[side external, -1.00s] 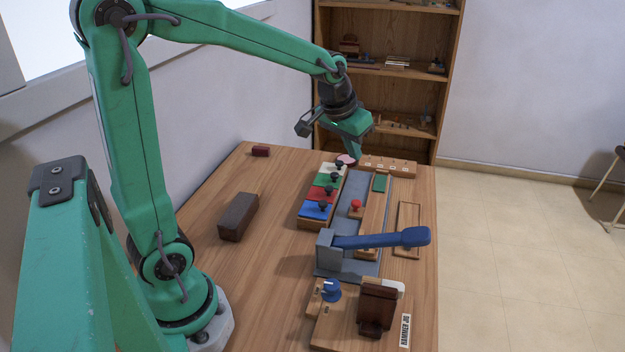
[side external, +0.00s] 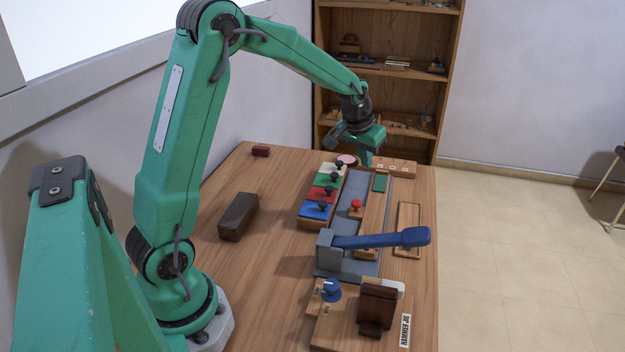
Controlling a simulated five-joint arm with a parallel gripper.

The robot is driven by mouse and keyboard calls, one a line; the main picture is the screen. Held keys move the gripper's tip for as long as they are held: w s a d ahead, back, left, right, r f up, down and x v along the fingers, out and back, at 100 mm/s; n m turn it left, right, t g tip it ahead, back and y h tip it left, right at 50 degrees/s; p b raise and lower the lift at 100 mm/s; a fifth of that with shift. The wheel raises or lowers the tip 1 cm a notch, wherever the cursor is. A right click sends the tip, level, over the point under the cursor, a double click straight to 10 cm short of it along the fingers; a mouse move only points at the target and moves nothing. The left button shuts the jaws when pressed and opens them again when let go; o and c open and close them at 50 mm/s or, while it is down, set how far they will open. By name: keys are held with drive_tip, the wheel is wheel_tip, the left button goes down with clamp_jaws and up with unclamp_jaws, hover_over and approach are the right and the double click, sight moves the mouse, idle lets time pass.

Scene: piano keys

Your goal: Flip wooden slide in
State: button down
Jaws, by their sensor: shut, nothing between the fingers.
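My gripper (side external: 366,160) is shut and empty, pointing down at the far end of the table, beside the pink round piece and the light wooden block with small holes (side external: 397,168). Whether its tips touch anything is too small to tell. A long light wooden strip (side external: 373,215) lies along the grey base plate (side external: 352,187), nearer than my gripper. A red knob (side external: 356,204) stands at its left side. A blue lever (side external: 385,239) crosses over the strip and hides part of it. I cannot tell for certain which wooden part is the slide.
Coloured keys with dark knobs (side external: 318,208) stand left of the plate. A dark brown block (side external: 239,217) and a small dark red block (side external: 261,151) lie further left, with bare table around them. A wooden fixture with a dark brown upright (side external: 376,307) and a blue knob (side external: 331,290) stands in front.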

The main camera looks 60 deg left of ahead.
drive_tip(key=shift+f, duration=0.1)
hover_over(368, 201)
wheel_tip(368, 201, down, 9)
drive_tip(key=shift+w+a, duration=0.1)
drive_tip(key=shift+f, duration=0.2)
drive_tip(key=shift+s+d+f, duration=0.1)
drive_tip(key=shift+s+d, duration=0.1)
drive_tip(key=shift+s, duration=0.4)
drive_tip(key=shift+s+d+f, duration=0.1)
drive_tip(key=shift+s+d, duration=0.1)
drive_tip(key=shift+s, duration=0.45)
drive_tip(key=shift+s+d+f, duration=0.1)
drive_tip(key=shift+s+d, duration=0.1)
drive_tip(key=shift+s, duration=0.4)
drive_tip(key=shift+s+d, duration=2.7)
